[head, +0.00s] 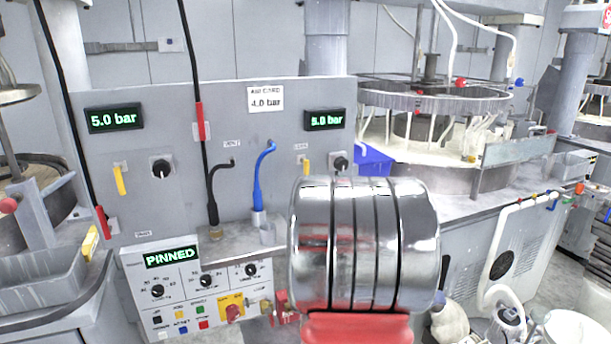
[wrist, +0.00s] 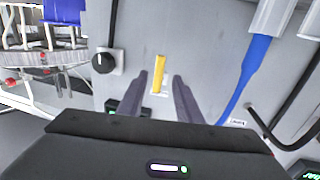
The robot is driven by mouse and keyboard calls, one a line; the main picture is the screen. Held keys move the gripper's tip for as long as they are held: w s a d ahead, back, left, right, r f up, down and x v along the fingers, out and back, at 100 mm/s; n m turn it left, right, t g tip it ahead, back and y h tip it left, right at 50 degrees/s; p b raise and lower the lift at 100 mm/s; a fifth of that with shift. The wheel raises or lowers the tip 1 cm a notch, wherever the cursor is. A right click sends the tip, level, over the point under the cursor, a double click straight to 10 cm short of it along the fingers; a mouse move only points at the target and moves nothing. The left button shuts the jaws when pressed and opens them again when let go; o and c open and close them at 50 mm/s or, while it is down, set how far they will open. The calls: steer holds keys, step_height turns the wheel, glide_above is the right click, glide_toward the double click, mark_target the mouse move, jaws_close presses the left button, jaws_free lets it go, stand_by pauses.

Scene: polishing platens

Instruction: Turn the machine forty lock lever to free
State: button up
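A yellow lever (head: 306,167) is on the grey panel, right of the blue hose and left of a black knob, partly hidden by my arm. In the wrist view the yellow lever (wrist: 159,72) shows upright between the two dark fingers of my gripper (wrist: 160,78). My gripper is open, with a gap on each side of the lever. I cannot tell how far the fingertips are from the panel. A second yellow lever (head: 121,180) hangs slightly tilted on the left of the panel. The small labels are too small to read. My gripper is hidden behind my arm in the head view.
A blue hose (head: 264,175) and a black hose (head: 212,200) rise beside the right lever. Black knobs (head: 161,167) (wrist: 105,62) sit near the levers. A display reads PINNED (head: 172,257); pressure displays (head: 114,118) read 5.0 bar. A polishing platen (head: 430,105) stands right.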

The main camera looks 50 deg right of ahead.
mark_target(305, 173)
steer(key=shift+x, duration=3.5)
steer(key=shift+c, duration=0.5)
steer(key=shift+a, duration=0.1)
jaws_close()
